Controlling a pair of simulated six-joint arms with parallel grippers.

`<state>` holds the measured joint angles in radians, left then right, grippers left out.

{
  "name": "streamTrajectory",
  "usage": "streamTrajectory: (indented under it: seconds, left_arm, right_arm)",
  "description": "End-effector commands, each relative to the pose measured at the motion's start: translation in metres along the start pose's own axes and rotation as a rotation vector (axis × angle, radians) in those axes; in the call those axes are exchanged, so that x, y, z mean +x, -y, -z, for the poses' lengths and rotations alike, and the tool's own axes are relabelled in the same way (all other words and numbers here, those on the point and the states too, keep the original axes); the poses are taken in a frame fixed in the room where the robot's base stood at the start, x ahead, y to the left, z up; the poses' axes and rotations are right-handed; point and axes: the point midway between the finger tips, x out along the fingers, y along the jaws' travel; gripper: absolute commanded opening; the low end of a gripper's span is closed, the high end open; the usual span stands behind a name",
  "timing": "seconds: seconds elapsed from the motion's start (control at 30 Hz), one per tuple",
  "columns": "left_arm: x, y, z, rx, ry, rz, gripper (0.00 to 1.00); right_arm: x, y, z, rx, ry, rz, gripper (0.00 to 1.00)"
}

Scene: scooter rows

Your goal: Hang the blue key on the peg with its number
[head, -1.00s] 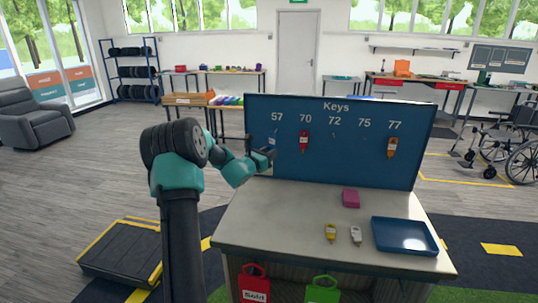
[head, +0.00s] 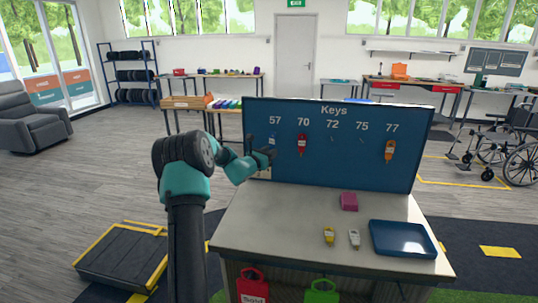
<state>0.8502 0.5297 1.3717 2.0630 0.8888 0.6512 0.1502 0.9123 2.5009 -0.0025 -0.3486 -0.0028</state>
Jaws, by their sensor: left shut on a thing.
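The blue key board (head: 350,172) stands upright at the back of the table, headed "Keys", with the numbers 57, 70, 72, 75 and 77. My left gripper (head: 267,153) is at the board's left side, below 57, shut on the small blue key (head: 271,141). The gripper partly hides the key, and I cannot read its number or tell whether it touches a peg. A red key (head: 302,145) hangs under 70 and an orange key (head: 389,151) under 77. The pegs under 72 and 75 are bare. My right gripper is not in view.
On the table (head: 285,225) lie a yellow key (head: 329,236), a white key (head: 354,239), a magenta block (head: 349,201) and a blue tray (head: 376,245). The table's left part is clear.

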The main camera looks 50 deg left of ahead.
Motion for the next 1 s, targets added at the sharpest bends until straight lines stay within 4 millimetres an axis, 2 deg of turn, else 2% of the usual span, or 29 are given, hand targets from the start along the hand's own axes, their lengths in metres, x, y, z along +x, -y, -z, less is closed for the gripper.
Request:
streamTrajectory:
  seconds: [0.67,1.0]
  left_arm:
    - [0.028,-0.016,0.003,0.002,0.004,0.000,0.06]
    - [0.036,-0.021,0.013,0.001,0.004,0.000,0.06]
  right_arm:
    - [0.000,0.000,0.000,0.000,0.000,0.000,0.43]
    - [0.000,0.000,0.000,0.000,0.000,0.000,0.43]
